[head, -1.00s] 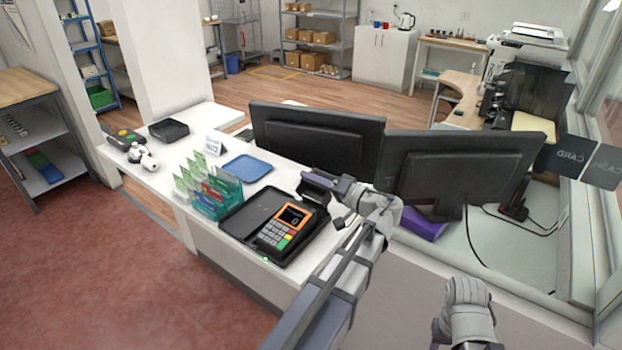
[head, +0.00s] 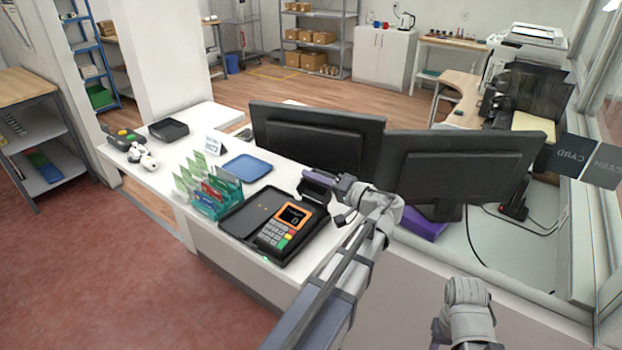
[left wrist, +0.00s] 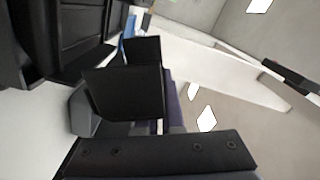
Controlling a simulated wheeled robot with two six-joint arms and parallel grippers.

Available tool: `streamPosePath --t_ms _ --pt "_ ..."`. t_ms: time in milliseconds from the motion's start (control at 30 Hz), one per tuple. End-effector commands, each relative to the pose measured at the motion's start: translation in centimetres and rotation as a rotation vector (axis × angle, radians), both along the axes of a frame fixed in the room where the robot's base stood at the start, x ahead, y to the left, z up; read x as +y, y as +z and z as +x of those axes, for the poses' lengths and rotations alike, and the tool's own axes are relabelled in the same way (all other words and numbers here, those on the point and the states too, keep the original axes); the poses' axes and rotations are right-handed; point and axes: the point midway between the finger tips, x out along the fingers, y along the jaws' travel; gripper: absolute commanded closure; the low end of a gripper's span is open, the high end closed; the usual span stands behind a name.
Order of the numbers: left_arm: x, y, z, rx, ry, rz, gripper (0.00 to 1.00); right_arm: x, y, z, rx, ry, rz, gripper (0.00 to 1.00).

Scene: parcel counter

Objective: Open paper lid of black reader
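The black reader (head: 283,222) with its orange-framed screen and coloured keys lies in a black tray (head: 240,222) on the white counter. Its back end (head: 313,193), where the paper lid is, is dark and partly covered by my left gripper. I cannot tell whether the lid is raised. My left gripper (head: 316,177) is right at that back end; contact cannot be made out. In the left wrist view, its dark finger plates (left wrist: 128,75) show close up, and their opening is unclear. A grey part of my right arm shows at lower right; its gripper is out of view.
Two black monitors (head: 318,135) stand just behind the reader. A green card holder (head: 217,196) stands left of the tray, with a blue tray (head: 247,167) behind it. A purple box (head: 424,222) is under the right monitor. The counter's front right strip is clear.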

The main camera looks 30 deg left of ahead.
Motion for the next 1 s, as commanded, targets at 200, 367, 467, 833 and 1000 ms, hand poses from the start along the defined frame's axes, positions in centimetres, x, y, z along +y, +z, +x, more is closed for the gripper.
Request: streamPosePath --t_ms 200,367,467,833,1000 --pt "-0.1 -0.6 1.1 0.154 0.0 0.009 1.0 0.0 -0.6 0.0 0.0 0.0 0.0 0.5" --pt "-0.1 -0.8 1.5 0.16 0.0 0.01 1.0 0.0 -0.8 0.0 0.0 0.0 0.0 0.5" --pt "-0.1 -0.8 1.5 0.159 0.0 0.009 1.0 0.0 -0.7 0.0 0.0 0.0 0.0 0.5" --pt "-0.1 -0.8 1.5 0.158 0.001 0.011 0.65 0.0 -0.7 0.0 0.0 0.0 0.0 0.5" --pt "-0.1 -0.7 1.5 0.158 0.0 0.011 0.65 0.0 -0.7 0.0 0.0 0.0 0.0 0.5"
